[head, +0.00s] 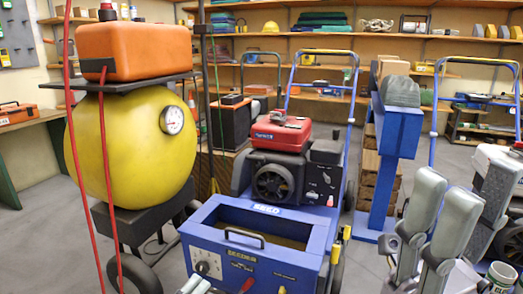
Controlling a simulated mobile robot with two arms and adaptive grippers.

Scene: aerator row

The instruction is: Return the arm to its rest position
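My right gripper (446,188) is at the lower right of the head view. Its two grey fingers point up, with a narrow gap between them and nothing seen in the gap. It stands in front of the floor, to the right of the blue seeder machine (200,233). Small grey parts at the bottom edge, in front of the seeder, look like the tip of my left gripper (195,285). Most of it is cut off by the frame, so its opening cannot be told.
A yellow tank (135,150) with a gauge and an orange box (135,48) on top stands at left. A red-and-black engine (282,133) sits behind the seeder hopper. A blue stand (395,130) is behind my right gripper. A jar (501,275) is at lower right.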

